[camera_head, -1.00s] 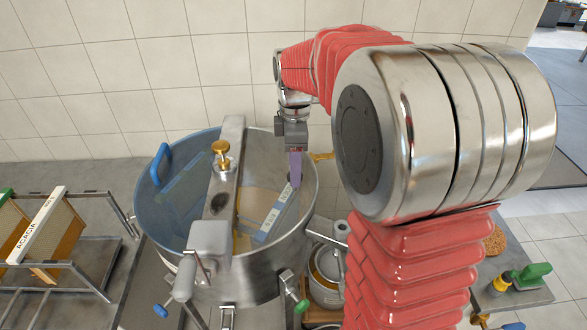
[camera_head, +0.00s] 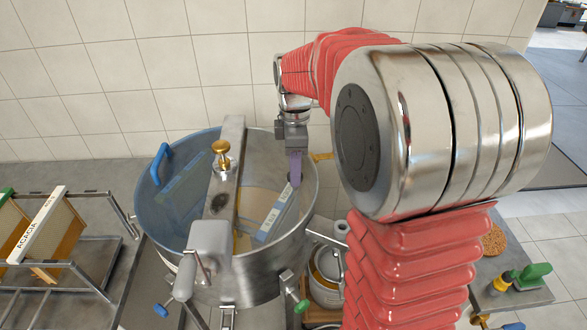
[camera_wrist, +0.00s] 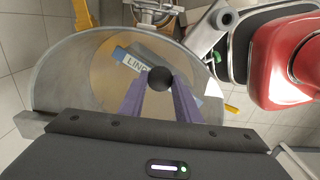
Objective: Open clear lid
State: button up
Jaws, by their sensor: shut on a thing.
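A steel drum (camera_head: 270,268) stands in front of me with a metal bar (camera_head: 226,170) across its top. The clear lid (camera_wrist: 75,82) appears as a half disc over the drum's right half, and a labelled frame (camera_head: 270,222) shows through below it. My gripper (camera_head: 295,180) is over that half, pointing down. In the wrist view its purple fingers (camera_wrist: 160,92) are shut on a round black knob (camera_wrist: 160,78). The knob is hidden in the head view. I cannot tell whether the lid is raised at all.
The drum's left half has a bluish cover (camera_head: 178,195) with a blue handle (camera_head: 159,165). A brass knob (camera_head: 221,150) stands on the bar. A rack with frames (camera_head: 38,235) is at left. A tiled wall (camera_head: 180,70) rises behind the drum.

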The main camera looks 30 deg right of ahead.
jog(key=shift+w, duration=0.1)
grip_shut()
jog(key=shift+r, duration=0.15)
